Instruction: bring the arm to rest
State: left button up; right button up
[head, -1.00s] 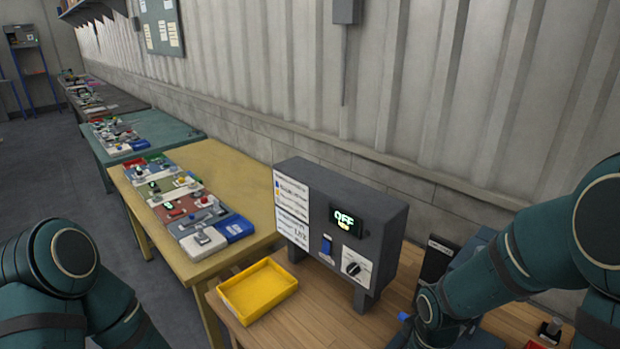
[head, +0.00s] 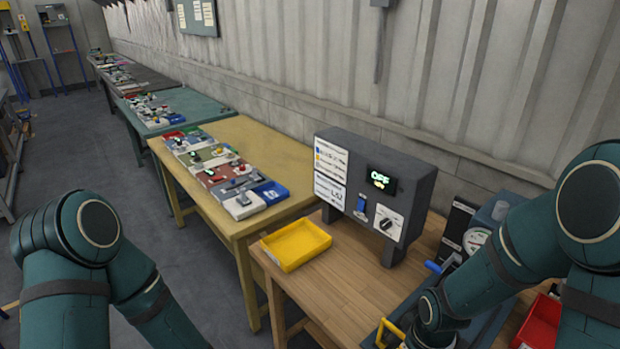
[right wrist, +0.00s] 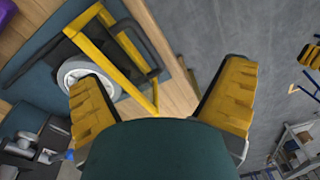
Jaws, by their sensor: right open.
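My right gripper (right wrist: 160,78) is open in the right wrist view, its two yellow ribbed fingers well apart. A yellow bar frame (right wrist: 128,50) on a dark base lies beyond the fingers, and one bar reaches into the gap as seen from here. I cannot tell whether it touches a finger. In the head view my right arm (head: 535,235) is bent over the right part of the wooden bench, and its gripper is hidden or out of frame. My left arm (head: 75,245) is bent at the lower left, and its gripper is out of view.
A grey control box (head: 375,190) with a lit "OFF" display stands on the wooden bench (head: 345,290). A yellow tray (head: 296,245) sits before it. A red bin (head: 541,322) is at the lower right. A yellow table (head: 262,150) carries small modules. The floor at left is open.

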pick_arm(q)
notch_tip(320, 180, down, 8)
jog(key=b, duration=0.7)
jog(key=shift+d+r, duration=0.15)
jog(key=shift+d, duration=0.15)
pick_arm(e)
jog(key=s+a+f+m+y, duration=0.1)
jog(key=a+f+m, duration=0.2)
jog(key=f, duration=0.6)
jog(key=s+a+f+m+t+y, duration=0.1)
jog(key=s+a+f+m+y, duration=0.1)
jog(key=a+f, duration=0.5)
notch_tip(320, 180, down, 2)
jog(key=shift+s+a+f+m+t, duration=0.15)
jog(key=shift+a+m+t, duration=0.2)
jog(key=shift+m, duration=0.25)
